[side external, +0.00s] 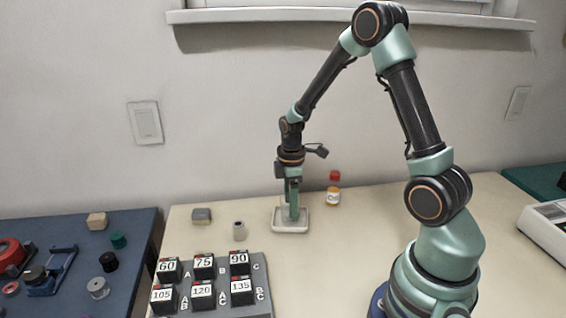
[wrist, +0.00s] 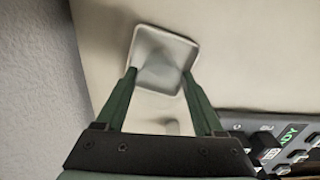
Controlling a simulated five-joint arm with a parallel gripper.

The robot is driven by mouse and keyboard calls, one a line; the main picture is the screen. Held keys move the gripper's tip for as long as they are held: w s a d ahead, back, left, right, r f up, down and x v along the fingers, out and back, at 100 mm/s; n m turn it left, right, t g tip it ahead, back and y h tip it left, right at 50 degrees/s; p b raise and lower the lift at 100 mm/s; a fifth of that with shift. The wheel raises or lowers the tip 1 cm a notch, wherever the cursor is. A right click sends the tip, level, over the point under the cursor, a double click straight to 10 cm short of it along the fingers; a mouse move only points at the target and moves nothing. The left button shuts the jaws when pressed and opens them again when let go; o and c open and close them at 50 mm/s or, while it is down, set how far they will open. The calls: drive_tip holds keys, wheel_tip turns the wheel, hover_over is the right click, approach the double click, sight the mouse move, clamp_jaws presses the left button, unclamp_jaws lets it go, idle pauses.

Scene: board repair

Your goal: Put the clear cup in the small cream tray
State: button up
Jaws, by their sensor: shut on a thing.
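The small cream tray (side external: 276,227) sits on the cream table below my gripper (side external: 291,214). It also shows in the wrist view (wrist: 168,34), with its raised rim. The clear cup (wrist: 160,74) is faint and see-through between my fingertips in the wrist view, over the tray's floor. My gripper is shut on it and points down at the tray. In the side view the cup is mostly hidden by the fingers. I cannot tell if the cup's base touches the tray.
An orange bottle with a red cap (side external: 333,190) stands to the right of the tray. A grey rack (side external: 256,296) of numbered black blocks is at the front. A blue bench (side external: 128,247) with tools is at left.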

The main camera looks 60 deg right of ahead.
drive_tip(key=shift+f, duration=0.1)
drive_tip(key=o, duration=1.3)
wheel_tip(320, 180, up, 11)
drive_tip(key=shift+s+a+r+m+t, duration=0.95)
drive_tip(key=shift+s+a+r+m, duration=0.6)
drive_tip(key=shift+a, duration=0.55)
drive_tip(key=shift+s+a+r+m+t, duration=0.9)
drive_tip(key=shift+s+a+r+m, duration=0.45)
drive_tip(key=shift+a+r, duration=0.65)
drive_tip(key=shift+s+a+r+m+t, duration=0.95)
drive_tip(key=shift+s+a+r+m, duration=0.45)
drive_tip(key=shift+a, duration=0.85)
drive_tip(key=shift+w+r, duration=0.1)
drive_tip(key=shift+w, duration=0.05)
